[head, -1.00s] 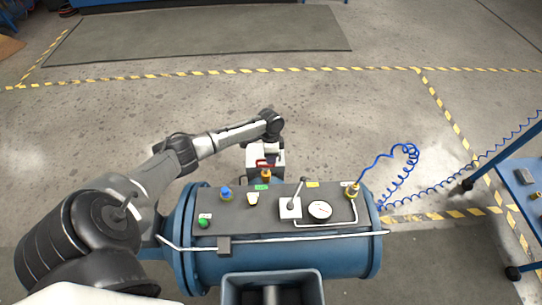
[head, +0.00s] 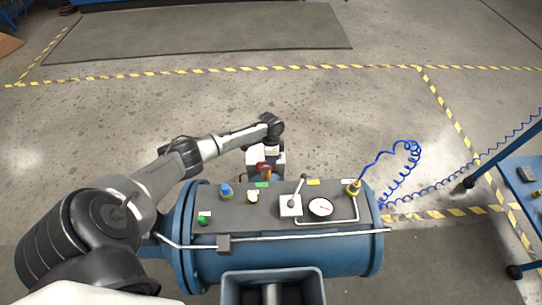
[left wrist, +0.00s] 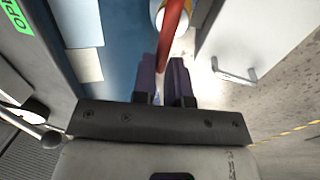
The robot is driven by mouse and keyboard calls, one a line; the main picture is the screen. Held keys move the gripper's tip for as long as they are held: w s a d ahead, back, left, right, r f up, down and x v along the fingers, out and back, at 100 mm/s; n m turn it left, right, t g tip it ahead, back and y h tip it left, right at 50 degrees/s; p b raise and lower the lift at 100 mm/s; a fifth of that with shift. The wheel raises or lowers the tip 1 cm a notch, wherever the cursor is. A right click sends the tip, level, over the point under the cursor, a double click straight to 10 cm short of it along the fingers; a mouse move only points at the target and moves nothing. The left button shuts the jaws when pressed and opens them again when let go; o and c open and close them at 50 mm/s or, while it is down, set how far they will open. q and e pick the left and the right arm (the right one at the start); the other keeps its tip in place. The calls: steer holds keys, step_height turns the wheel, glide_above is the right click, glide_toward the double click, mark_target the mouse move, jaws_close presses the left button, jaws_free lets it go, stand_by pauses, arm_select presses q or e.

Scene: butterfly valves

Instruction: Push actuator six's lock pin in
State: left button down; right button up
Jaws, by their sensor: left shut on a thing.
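My left gripper (left wrist: 165,82) points down at the far side of the blue pipe body. In the left wrist view its two purple-padded fingers are shut on a red bar (left wrist: 174,40), which runs up from between the fingertips. A yellow-rimmed round part (left wrist: 160,12) shows behind the bar at the top. In the head view an orange-yellow fitting with red on it (head: 265,173) stands at the pipe's far edge, just below the gripper. I cannot tell which part is actuator six or its lock pin. My right gripper is not in view.
The blue pipe body (head: 300,262) carries a dark panel with a blue-topped fitting (head: 226,190), a green knob (head: 203,220), a lever and a gauge (head: 320,207). A white box (left wrist: 255,45) with a handle stands close to the gripper. A blue cart (head: 528,200) stands right.

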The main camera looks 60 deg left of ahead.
arm_select(q)
steer(key=shift+s+f, duration=0.2)
steer(key=shift+f, duration=0.05)
steer(key=c, duration=1.6)
jaws_free()
steer(key=o, duration=0.5)
steer(key=shift+w, duration=0.15)
steer(key=shift+c, duration=0.2)
steer(key=shift+a+r+p, duration=0.1)
steer(key=shift+r+p, duration=0.2)
steer(key=shift+r, duration=0.25)
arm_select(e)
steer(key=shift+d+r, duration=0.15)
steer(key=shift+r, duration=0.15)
arm_select(q)
steer(key=p+v, duration=0.5)
steer(key=v, duration=0.8)
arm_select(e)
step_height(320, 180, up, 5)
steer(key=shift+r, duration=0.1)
arm_select(q)
steer(key=shift+f, duration=0.1)
